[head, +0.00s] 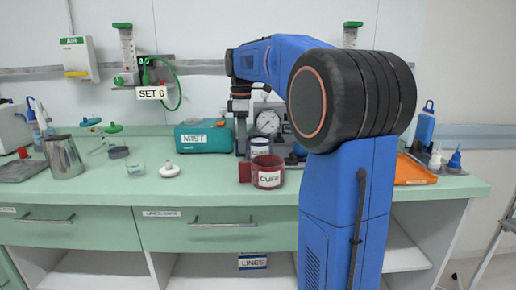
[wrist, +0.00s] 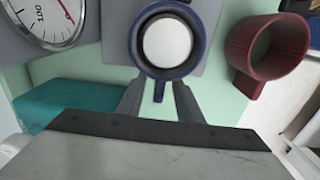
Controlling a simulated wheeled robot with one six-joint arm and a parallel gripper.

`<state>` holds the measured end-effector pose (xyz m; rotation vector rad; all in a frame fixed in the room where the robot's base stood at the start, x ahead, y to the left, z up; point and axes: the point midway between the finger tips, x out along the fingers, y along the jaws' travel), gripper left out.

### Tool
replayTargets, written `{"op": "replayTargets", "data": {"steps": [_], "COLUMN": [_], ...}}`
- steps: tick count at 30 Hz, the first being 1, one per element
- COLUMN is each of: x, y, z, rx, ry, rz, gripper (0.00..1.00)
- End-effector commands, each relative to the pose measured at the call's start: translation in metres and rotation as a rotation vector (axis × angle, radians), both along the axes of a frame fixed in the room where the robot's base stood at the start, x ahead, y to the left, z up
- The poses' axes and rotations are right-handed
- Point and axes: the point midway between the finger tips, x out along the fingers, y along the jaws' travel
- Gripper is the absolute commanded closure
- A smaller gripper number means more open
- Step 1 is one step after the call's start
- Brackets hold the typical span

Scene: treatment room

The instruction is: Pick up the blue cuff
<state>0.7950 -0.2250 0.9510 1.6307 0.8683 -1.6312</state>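The blue cuff (wrist: 192,62) is a dark blue ring with a pale round top inside it and a short tab (wrist: 160,91) pointing towards my gripper. In the head view the cuff (head: 260,148) stands upright behind the red cuff and shows a white label. My gripper (wrist: 158,92) is open. Its two grey fingers are on either side of the blue tab, with visible gaps, and nothing is clamped. In the head view my gripper (head: 240,120) hangs just left of the blue cuff, its fingertips hard to make out.
A red cuff (head: 269,178) stands in front of the blue one, and to its right in the wrist view (wrist: 240,52). A round gauge (head: 268,122) is behind, and a teal MIST box (head: 205,138) to the left.

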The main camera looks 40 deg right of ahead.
Motion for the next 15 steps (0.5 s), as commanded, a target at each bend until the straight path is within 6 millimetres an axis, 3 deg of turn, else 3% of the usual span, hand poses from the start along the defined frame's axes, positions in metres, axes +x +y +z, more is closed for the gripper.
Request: {"op": "replayTargets", "data": {"steps": [8,9,13,15], "x": [0.0000,0.0000,0.0001,0.0001], "y": [0.0000,0.0000,-0.0001,-0.0001], "z": [-0.0043,-0.0043,-0.0042,-0.0042], "rx": [-0.001,-0.001,-0.001,0.000], "ry": [-0.001,-0.001,-0.001,0.000], "rz": [0.000,0.000,0.000,0.000], "gripper": [0.67,0.70,1.00,1.00]}}
